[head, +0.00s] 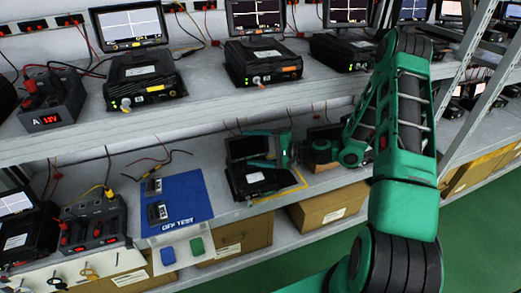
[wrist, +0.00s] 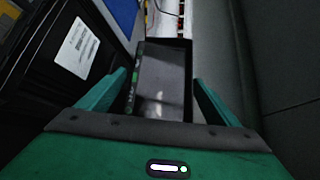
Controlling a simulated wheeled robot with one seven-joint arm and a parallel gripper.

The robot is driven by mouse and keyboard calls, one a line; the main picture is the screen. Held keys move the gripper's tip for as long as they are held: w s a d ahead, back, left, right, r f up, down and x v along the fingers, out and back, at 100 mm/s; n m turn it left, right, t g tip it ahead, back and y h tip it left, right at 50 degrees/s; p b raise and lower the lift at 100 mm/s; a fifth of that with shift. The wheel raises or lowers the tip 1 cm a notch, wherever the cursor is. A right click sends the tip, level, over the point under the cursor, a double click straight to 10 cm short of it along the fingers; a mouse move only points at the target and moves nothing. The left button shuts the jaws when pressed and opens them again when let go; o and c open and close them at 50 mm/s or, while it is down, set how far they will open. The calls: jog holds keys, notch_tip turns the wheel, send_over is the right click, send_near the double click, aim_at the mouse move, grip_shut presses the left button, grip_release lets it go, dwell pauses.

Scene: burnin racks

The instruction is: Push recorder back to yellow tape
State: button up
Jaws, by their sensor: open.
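The recorder (head: 262,181), a black box with a white label, sits on the lower shelf with a small dark monitor (head: 241,147) standing at its rear. Yellow tape (head: 301,177) shows on the shelf along the recorder's right side and front corner. My gripper (head: 272,150) is over the recorder's right rear part, its green fingers apart. In the wrist view, the dark screen of the monitor (wrist: 163,82) appears between the open fingers, and a black labelled case, seemingly the recorder (wrist: 72,65), is at left. Contact cannot be told.
A blue mat (head: 185,200) with small parts lies left of the recorder. Cardboard boxes (head: 330,207) stand below the shelf. The upper shelf (head: 215,100) with other recorders hangs above, and a grey rack post (head: 467,85) stands at right.

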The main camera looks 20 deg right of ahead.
jog(key=shift+w+a+f, duration=0.1)
jog(key=shift+w+a, duration=0.15)
jog(key=shift+a, duration=0.05)
